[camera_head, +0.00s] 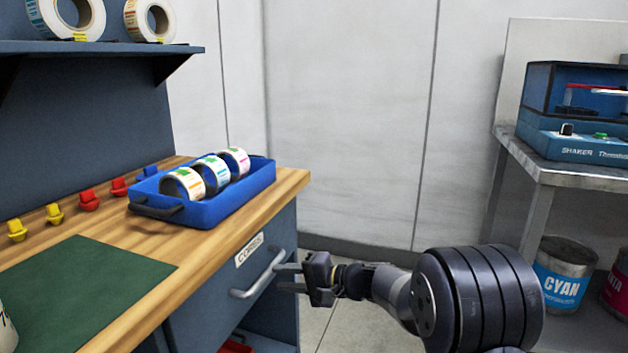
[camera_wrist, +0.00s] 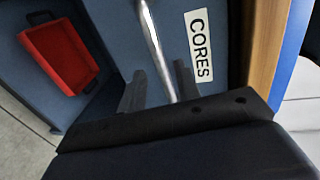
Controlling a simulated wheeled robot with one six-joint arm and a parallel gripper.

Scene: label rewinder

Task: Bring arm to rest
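My gripper (camera_head: 284,277) is at the front of the workbench, beside the metal handle (camera_head: 245,292) of the drawer labelled CORES (camera_head: 250,250). In the wrist view, the two fingers of my gripper (camera_wrist: 159,68) stand apart, one on each side of the handle (camera_wrist: 152,35), with visible gaps between fingers and bar. Nothing is held. The drawer looks shut. My arm reaches in from the lower right of the head view.
The wooden bench top (camera_head: 215,238) carries a blue tray (camera_head: 235,198) with three label rolls, and a green mat (camera_head: 90,290). A red bin (camera_wrist: 58,58) sits below the drawer. At right stand a metal table (camera_head: 580,178) and a CYAN can (camera_head: 563,275).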

